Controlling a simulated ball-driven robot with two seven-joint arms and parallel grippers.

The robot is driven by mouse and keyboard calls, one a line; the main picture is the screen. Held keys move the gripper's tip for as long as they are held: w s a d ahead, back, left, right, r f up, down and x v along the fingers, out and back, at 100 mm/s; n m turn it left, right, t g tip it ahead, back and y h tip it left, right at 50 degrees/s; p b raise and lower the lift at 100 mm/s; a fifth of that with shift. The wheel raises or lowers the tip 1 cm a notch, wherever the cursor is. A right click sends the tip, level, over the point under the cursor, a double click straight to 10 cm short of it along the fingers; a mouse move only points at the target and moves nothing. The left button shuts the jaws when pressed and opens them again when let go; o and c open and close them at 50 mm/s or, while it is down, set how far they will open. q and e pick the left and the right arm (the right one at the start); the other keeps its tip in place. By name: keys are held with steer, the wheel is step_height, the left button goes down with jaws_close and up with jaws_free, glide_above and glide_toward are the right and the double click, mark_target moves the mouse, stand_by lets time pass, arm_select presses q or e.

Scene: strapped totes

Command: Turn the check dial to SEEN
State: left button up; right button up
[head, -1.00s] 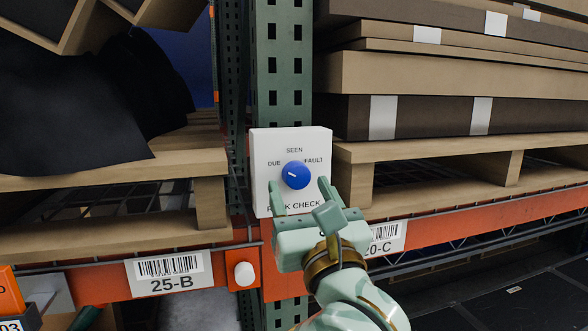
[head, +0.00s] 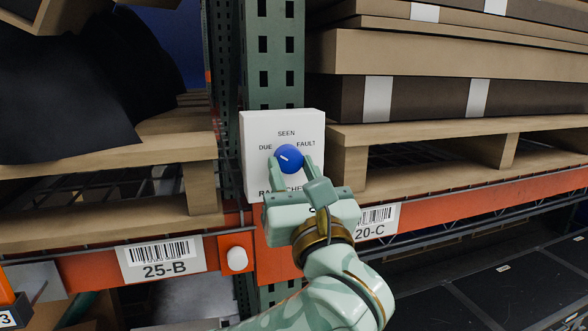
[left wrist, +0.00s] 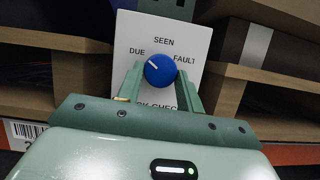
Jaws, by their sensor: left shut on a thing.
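The check dial (head: 289,156) is a round blue knob with a white pointer line, on a white panel (head: 257,128) marked DUE, SEEN and FAULT. Its pointer is aimed up and left, toward DUE. My left gripper (head: 292,166) is shut on the dial, with one finger at each side of it. In the left wrist view the dial (left wrist: 160,70) sits between the two fingertips, its line toward DUE. The gripper hides part of the panel's lower lettering. My right gripper is not in view.
The panel is fixed to a green rack post (head: 272,60). An orange beam (head: 100,280) with labels 25-B and 20-C and a white button (head: 237,259) runs below. Wooden pallets (head: 345,165) flank the panel, with stacked boards at right and a black covered load (head: 70,90) at left.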

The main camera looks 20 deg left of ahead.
arm_select(q)
steer(key=m+h+p, duration=0.1)
steer(key=m+p, duration=0.1)
steer(key=m, duration=0.1)
steer(key=m+t+h+p, duration=0.1)
steer(key=m+h+p, duration=0.1)
steer(key=m, duration=0.1)
steer(key=m+h+p, duration=0.1)
steer(key=m+p, duration=0.2)
steer(key=shift+s+a+r, duration=0.15)
steer(key=shift+a+r, duration=0.1)
steer(key=shift+f+m+h+p, duration=0.1)
steer(key=shift+m+h+p, duration=0.2)
steer(key=shift+m+h, duration=0.7)
steer(key=shift+s+a+m+h, duration=0.1)
steer(key=shift+m+h, duration=0.6)
steer(key=shift+m, duration=1.5)
steer(key=o, duration=1)
